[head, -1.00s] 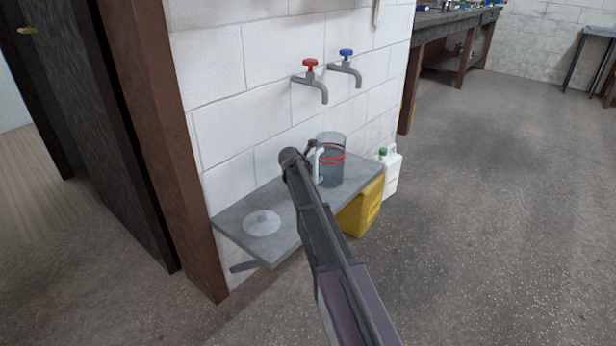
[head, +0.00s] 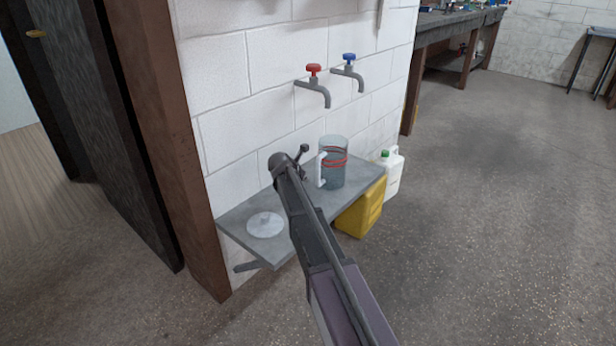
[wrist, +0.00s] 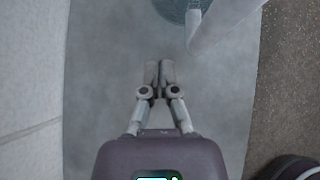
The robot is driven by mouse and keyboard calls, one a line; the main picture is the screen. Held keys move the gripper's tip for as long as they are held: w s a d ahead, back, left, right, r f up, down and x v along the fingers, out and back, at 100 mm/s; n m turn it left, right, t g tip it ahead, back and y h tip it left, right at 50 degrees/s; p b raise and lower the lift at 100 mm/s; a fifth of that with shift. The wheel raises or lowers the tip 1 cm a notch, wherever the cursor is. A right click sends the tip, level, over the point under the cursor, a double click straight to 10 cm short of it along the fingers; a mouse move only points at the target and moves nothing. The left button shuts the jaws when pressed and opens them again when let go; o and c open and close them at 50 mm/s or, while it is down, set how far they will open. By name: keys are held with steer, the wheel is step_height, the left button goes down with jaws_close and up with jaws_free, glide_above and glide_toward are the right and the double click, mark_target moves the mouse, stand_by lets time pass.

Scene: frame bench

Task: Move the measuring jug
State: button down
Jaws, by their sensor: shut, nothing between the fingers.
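The measuring jug (head: 335,172) is a clear grey cylinder with red bands and a white handle on its left. My gripper (head: 304,150) is shut and empty, just left of the handle with a small gap in the head view. In the wrist view my gripper's fingertips (wrist: 160,68) are together over bare shelf. Part of the jug (wrist: 182,8) and its pale handle (wrist: 225,22) show at the top there, cut off by the frame edge.
A clear round disc or lid (head: 265,225) lies at the shelf's left. A red tap (head: 314,72) and a blue tap (head: 349,60) stick out from the wall above. A yellow container (head: 360,212) and a white bottle (head: 393,175) stand below. The floor at right is free.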

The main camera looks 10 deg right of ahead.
steer(key=p+v, duration=0.3)
steer(key=v, duration=0.3)
steer(key=shift+p, duration=0.35)
